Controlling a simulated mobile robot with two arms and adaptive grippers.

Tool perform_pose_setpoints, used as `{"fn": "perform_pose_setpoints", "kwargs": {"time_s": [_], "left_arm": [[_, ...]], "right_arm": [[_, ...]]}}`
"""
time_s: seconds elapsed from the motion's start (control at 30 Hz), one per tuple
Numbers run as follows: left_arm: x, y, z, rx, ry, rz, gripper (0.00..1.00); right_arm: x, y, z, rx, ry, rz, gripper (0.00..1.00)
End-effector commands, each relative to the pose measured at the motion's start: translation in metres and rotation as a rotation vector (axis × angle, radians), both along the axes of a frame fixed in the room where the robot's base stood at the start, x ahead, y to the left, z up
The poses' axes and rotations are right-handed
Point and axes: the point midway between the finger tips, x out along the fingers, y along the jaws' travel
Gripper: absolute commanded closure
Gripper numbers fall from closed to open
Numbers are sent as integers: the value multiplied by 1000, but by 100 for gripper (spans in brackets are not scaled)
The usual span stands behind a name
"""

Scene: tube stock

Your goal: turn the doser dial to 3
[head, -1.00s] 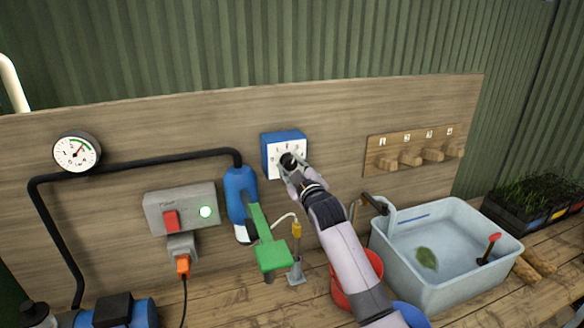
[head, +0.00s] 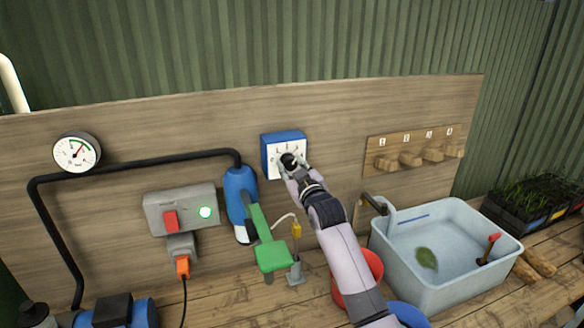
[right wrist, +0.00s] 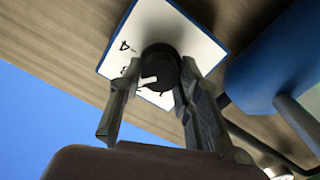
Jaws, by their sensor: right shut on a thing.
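The doser (head: 284,146) is a blue box with a white numbered face, fixed to the wooden back board in the middle of the head view. Its black dial (head: 289,161) sits at the centre of the face. My right gripper (head: 293,168) is shut on the dial, reaching up from below right. In the right wrist view, the two fingers (right wrist: 152,92) lie on either side of the black dial (right wrist: 160,66), which has a white pointer mark. A 4 shows on the white face (right wrist: 150,25); other marks are partly hidden. My left gripper is out of view.
A grey switch box (head: 181,210) with a green light and a gauge (head: 76,152) are further left. A red bucket (head: 370,268) and a water tub (head: 463,290) stand at right.

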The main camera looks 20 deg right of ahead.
Motion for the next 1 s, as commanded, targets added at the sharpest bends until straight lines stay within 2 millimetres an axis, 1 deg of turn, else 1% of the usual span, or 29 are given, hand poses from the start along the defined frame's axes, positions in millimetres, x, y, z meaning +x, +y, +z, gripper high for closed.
{"fn": "perform_pose_setpoints", "kwargs": {"time_s": [0.07, 0.1, 0.37, 0.67, 0.77, 0.87, 1.0], "left_arm": [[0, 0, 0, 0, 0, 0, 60], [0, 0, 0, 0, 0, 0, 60], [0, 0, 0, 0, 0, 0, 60], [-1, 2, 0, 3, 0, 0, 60], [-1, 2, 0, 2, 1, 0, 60], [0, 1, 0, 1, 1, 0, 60], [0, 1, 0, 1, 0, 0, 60]], "right_arm": [[0, 0, -4, -1, 7, 0, 97], [0, 0, -4, -1, 7, 0, 66], [0, 0, -2, -2, 3, 1, 49], [-1, 0, -1, -2, 1, 1, 49], [-5, 0, -1, -2, 0, 0, 49], [-16, -1, -2, -3, 1, 0, 49], [-40, -2, -2, -4, 2, -1, 49]]}}
